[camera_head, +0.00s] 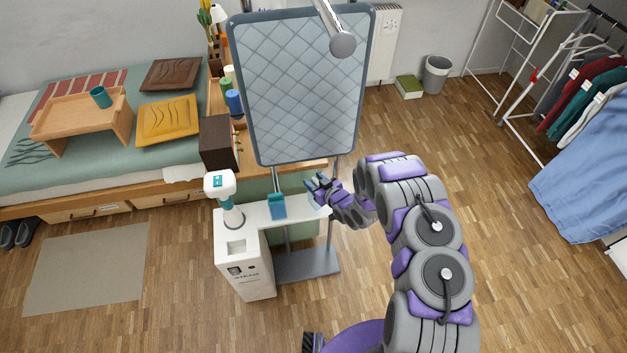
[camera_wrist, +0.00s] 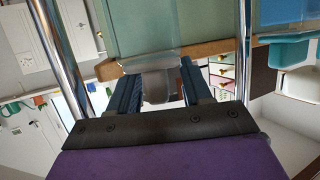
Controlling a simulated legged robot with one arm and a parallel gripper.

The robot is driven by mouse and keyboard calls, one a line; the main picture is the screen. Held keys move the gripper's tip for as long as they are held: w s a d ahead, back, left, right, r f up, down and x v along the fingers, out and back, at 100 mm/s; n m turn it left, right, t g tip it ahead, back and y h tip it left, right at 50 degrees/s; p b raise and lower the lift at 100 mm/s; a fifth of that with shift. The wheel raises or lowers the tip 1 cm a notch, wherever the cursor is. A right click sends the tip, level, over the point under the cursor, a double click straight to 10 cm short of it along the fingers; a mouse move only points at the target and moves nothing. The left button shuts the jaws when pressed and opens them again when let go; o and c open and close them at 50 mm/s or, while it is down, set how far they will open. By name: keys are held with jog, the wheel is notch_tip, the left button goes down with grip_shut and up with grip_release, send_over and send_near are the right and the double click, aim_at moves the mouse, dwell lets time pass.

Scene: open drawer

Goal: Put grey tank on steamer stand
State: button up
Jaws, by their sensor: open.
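My gripper (camera_head: 318,190) is over the right end of the white shelf, in front of the steamer stand. In the wrist view, its two dark blue fingers (camera_wrist: 162,88) are apart. A translucent grey piece that looks like the grey tank (camera_wrist: 157,86) shows between them. It is partly hidden, and I cannot tell whether the fingers touch it. The steamer stand has a tall quilted board (camera_head: 305,90), metal poles and a grey foot (camera_head: 307,264).
A white box (camera_head: 246,268) is at the left front. A bed is left; a clothes rack is right. The wooden floor is mostly clear.

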jog(key=p+v, duration=0.2)
jog(key=v, duration=0.9)
jog(key=w+d+r+m+g+h, duration=0.15)
jog(key=w+d+r+h, duration=0.25)
jog(key=d+r+h, duration=0.55)
jog(key=s+d+r+m+g+h, duration=0.1)
jog(key=s+d+r+m+g, duration=0.2)
jog(key=s+d+r, duration=0.65)
jog(key=s+a+r+m+g, duration=0.1)
jog(key=s+r, duration=0.5)
jog(key=s, duration=0.6)
jog(key=s+a+r+m+g+y, duration=0.1)
jog(key=s+a+r+g, duration=0.2)
jog(key=s, duration=0.9)
jog(key=s+a+r+m+g, duration=0.1)
jog(key=s+a+r+g, duration=0.2)
jog(key=s+r, duration=0.6)
jog(key=s+g, duration=0.1)
jog(key=s, duration=0.2)
jog(key=shift+r+y, duration=0.3)
jog(key=shift+y, duration=0.05)
